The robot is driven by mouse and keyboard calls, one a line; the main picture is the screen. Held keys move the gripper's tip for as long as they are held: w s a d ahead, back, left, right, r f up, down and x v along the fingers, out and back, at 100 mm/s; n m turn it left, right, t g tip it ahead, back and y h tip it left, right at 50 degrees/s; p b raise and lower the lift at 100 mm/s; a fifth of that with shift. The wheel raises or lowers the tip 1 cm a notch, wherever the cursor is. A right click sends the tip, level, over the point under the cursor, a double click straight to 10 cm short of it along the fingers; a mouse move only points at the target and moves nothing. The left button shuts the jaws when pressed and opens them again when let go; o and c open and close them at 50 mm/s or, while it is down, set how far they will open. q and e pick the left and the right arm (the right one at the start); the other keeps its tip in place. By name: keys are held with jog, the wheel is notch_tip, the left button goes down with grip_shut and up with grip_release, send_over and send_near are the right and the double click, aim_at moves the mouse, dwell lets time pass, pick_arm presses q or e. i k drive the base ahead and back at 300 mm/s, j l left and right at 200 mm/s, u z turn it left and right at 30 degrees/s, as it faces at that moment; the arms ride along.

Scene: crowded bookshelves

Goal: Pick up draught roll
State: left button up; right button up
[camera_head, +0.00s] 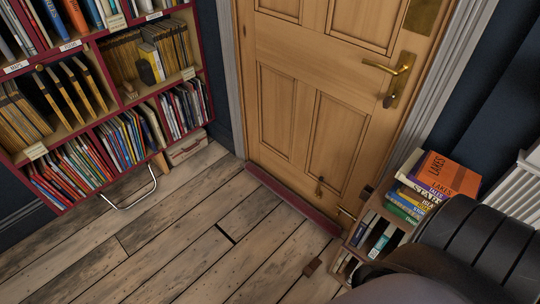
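The draught roll looks to be the long dark red strip (293,201) on the floor along the foot of the wooden door (300,95). It lies against or very close to the door's bottom edge, and its right end reaches toward the small book unit. Neither of my grippers shows in the head view. A dark, ridged, rounded part at the bottom right looks like my own arm, and it hides the floor and part of the books there.
Red-framed bookshelves (95,33) fill the left. A bent white metal frame (135,188) and a small box (187,147) stand by them. A small book unit (372,233) with stacked books (440,180) is right of the door. The plank floor (190,235) is mostly clear.

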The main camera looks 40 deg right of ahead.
aim_at(332, 228)
jog(key=i+z, duration=0.15)
jog(key=i, duration=0.5)
jog(key=i+j+z, duration=0.1)
jog(key=i, duration=0.5)
jog(key=i+j+z, duration=0.15)
jog(key=i, duration=0.45)
jog(key=j, duration=0.1)
